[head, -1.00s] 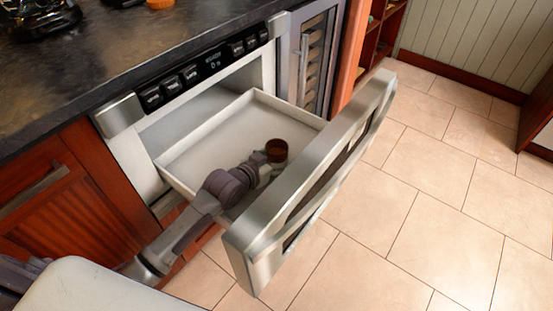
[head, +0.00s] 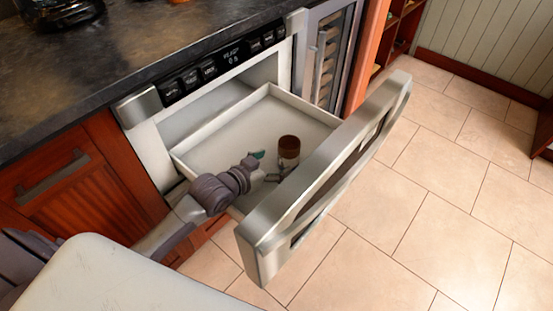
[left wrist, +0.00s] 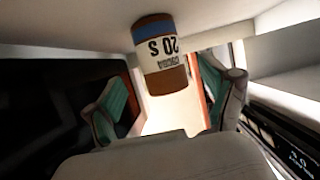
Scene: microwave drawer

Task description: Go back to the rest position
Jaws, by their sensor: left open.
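The microwave drawer (head: 214,140) is pulled open, with its front panel (head: 335,170) standing out over the floor. A small jar (head: 289,150) with a brown top and a pale label stands inside the drawer. My left gripper (head: 265,166) is inside the drawer, beside the jar on its left, and holds nothing. In the left wrist view the gripper's two fingers (left wrist: 165,108) are spread wide. There the jar (left wrist: 161,55) appears upside down, with a label and a blue band, between and beyond the fingers. My right gripper is not in view.
A dark countertop (head: 150,45) runs above the drawer. A wooden cabinet (head: 85,185) with a metal handle is at the left. A wine cooler (head: 325,60) is right of the microwave. The tiled floor (head: 440,190) at the right is clear.

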